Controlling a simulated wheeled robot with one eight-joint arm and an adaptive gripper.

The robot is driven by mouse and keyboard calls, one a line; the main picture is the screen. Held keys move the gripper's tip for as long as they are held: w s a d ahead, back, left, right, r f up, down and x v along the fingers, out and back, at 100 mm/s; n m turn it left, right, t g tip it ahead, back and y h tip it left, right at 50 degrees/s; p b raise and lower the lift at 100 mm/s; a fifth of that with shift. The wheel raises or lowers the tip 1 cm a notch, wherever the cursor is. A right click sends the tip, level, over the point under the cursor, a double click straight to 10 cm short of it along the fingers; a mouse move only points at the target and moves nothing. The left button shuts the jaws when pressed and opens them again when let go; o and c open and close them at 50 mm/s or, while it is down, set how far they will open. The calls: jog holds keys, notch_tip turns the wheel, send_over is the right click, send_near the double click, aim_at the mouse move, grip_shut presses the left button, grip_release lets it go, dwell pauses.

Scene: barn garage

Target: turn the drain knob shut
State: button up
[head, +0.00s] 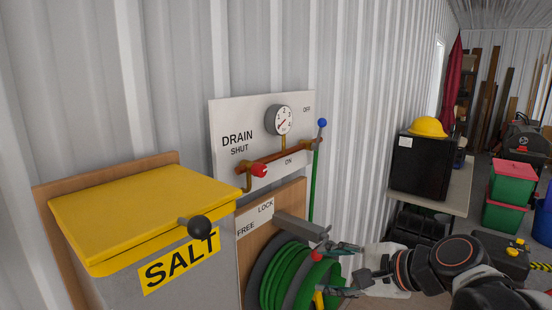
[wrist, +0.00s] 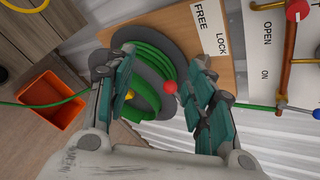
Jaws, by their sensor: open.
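The drain knob (head: 259,170) is red and sits on the lower left of a brass pipe on the white panel (head: 222,165), beside the words DRAIN and SHUT. It also shows at the upper right corner of the wrist view (wrist: 298,10). My gripper (head: 338,270) is low and to the right of the knob, apart from it, in front of the green hose reel. In the wrist view my gripper (wrist: 165,75) has its fingers spread, with a small red ball (wrist: 170,87) seen between them. I cannot tell whether they touch it.
The panel carries a gauge (head: 279,120) and a blue-tipped lever (head: 322,123). A green hose reel (head: 285,272) hangs below on a wooden board marked LOCK and FREE. A yellow-lidded salt bin (head: 140,215) stands at left. An orange bin (wrist: 50,100) shows in the wrist view.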

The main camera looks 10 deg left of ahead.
jog(key=w+a+r+m+y+p, duration=0.35)
jog(key=w+r+m, duration=0.2)
jog(key=r, duration=0.25)
jog(key=m+t+y+p, duration=0.2)
jog(key=m+y+p, duration=0.1)
jog(key=m, duration=0.3)
send_near(263, 171)
jog(key=x, duration=0.8)
jog(key=shift+w+a+p, duration=0.2)
jog(key=shift+a+p, duration=0.1)
jog(key=shift+p, duration=0.1)
jog(key=shift+c, duration=0.6)
jog(key=c, duration=0.9)
